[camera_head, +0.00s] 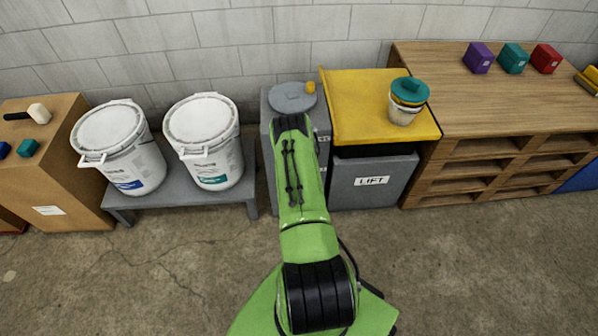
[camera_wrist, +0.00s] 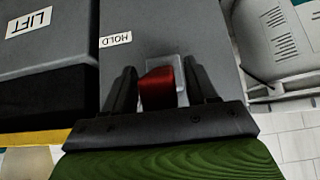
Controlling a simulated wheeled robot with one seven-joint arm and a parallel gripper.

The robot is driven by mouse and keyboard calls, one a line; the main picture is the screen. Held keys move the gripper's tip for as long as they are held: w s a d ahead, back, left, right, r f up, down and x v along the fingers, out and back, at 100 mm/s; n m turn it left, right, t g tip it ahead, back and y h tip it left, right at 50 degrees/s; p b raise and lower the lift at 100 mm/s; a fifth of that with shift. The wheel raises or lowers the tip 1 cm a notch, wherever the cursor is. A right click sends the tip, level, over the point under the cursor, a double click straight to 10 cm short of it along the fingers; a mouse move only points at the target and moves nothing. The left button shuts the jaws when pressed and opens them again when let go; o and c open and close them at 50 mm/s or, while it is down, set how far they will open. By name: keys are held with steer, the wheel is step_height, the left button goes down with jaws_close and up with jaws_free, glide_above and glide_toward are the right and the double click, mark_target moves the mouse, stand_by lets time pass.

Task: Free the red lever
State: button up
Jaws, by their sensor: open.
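The red lever (camera_wrist: 157,88) shows in the wrist view, on the front of a grey cabinet (camera_wrist: 165,25) beside a lighter grey plate (camera_wrist: 181,72). My gripper (camera_wrist: 160,85) is open, with one dark finger on each side of the lever. I cannot tell whether either finger touches it. In the head view the cabinet (camera_head: 267,135) stands in the middle; my arm hides the lever and gripper there.
Right of the cabinet is a grey bin labelled "LIFT" (camera_head: 345,182); its yellow lid (camera_head: 355,90) carries a teal-topped tub (camera_head: 406,103). Two white buckets (camera_head: 120,150) (camera_head: 205,145) stand on a low grey bench (camera_head: 180,195) at left. A wooden bench (camera_head: 460,100) is at right. The front floor is clear.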

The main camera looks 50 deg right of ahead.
steer(key=p+v, duration=0.4)
steer(key=v, duration=1)
steer(key=shift+r, duration=0.3)
steer(key=shift+s+a, duration=0.1)
